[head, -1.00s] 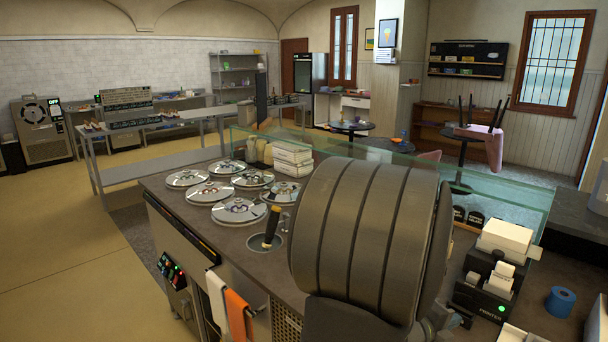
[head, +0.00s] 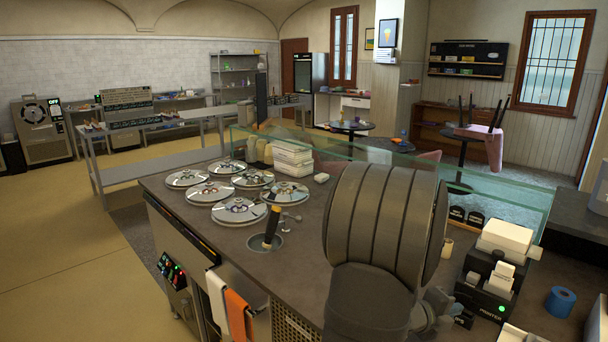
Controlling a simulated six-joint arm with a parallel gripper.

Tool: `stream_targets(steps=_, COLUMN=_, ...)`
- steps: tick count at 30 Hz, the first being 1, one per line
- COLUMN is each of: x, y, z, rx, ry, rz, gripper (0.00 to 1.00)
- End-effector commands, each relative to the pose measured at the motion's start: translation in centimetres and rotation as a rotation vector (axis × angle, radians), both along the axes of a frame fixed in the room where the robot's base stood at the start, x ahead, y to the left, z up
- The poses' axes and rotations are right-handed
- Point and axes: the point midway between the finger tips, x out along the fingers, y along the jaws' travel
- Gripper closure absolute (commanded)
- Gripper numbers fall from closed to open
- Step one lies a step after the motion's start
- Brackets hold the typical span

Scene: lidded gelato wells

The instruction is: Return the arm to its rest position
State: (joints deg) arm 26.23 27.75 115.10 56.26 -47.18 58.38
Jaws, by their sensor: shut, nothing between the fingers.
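My arm (head: 385,225) shows as a large dark ribbed link over the right part of the counter. My gripper and its fingertips are not visible in this view. Several round metal lids with knobs cover the gelato wells on the counter (head: 300,262); a front lid (head: 239,211) is among them. My arm hides part of the counter's right side.
A glass screen (head: 400,172) runs along the counter's back. White boxes (head: 293,160) stand behind the lids. A printer (head: 485,293) and a blue tape roll (head: 560,302) are at right. White and orange towels (head: 237,315) hang in front.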

Motion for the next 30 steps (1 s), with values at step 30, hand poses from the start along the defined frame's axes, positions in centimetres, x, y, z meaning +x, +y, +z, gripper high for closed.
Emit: stream_targets(steps=30, x=-1.7, y=7.7, z=4.7, rx=-0.137, ry=0.174, rz=0.185, gripper=1.00)
